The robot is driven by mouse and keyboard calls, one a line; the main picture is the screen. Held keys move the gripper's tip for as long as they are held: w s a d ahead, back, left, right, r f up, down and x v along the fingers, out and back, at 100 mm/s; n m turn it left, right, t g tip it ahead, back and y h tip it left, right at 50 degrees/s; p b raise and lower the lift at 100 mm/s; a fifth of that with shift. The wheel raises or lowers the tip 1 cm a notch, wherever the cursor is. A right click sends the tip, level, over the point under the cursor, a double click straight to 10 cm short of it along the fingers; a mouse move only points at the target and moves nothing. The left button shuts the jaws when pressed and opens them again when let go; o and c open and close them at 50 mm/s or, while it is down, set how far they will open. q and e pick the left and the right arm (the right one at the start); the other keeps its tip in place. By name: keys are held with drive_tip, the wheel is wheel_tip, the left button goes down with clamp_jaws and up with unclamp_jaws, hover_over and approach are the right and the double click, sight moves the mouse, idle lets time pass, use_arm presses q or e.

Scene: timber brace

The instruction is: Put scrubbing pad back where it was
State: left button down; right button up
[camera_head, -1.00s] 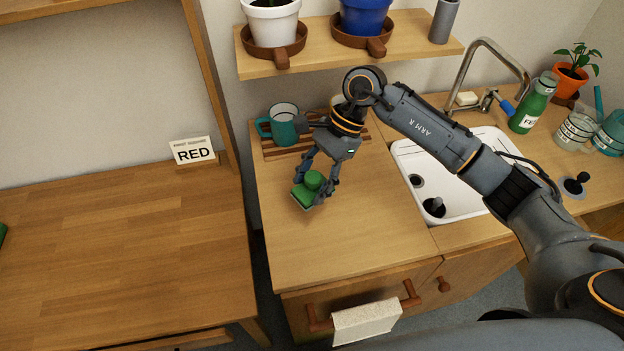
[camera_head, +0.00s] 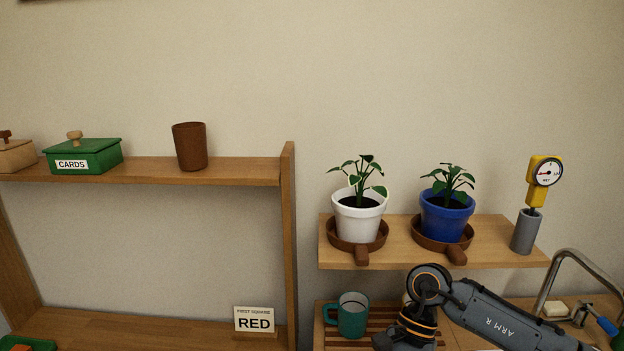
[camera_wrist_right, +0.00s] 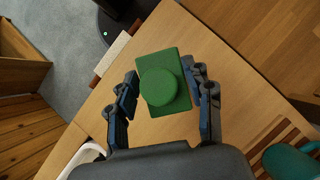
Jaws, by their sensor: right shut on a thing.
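The scrubbing pad (camera_wrist_right: 163,84) shows in the right wrist view as a green rectangular pad with a round green knob on top. My right gripper (camera_wrist_right: 164,95) is shut on it, with a finger on each side. Wooden counter surface shows beneath and around the pad; the gap between them is hard to judge. In the head view only my right arm (camera_head: 490,315) and wrist show at the bottom; the fingers and pad are below the frame. My left gripper is in neither view.
A teal mug (camera_head: 350,318) stands on a slatted rack (camera_head: 335,343) beside my right wrist. Above is a shelf (camera_head: 390,250) with a white pot (camera_head: 358,222), a blue pot (camera_head: 445,219) and a gauge (camera_head: 545,172). A RED sign (camera_head: 254,320) stands left. The faucet (camera_head: 570,256) is right.

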drive_tip(key=s+d+r+n+g+h, duration=0.1)
drive_tip(key=s+d+r+n+h, duration=0.1)
drive_tip(key=s+d+n, duration=0.3)
drive_tip(key=shift+s+d+r+n+h, duration=0.5)
drive_tip(key=shift+n+h, duration=0.3)
drive_tip(key=shift+n, duration=0.4)
drive_tip(key=shift+f, duration=0.2)
drive_tip(key=shift+w, duration=0.1)
drive_tip(key=shift+d, duration=0.1)
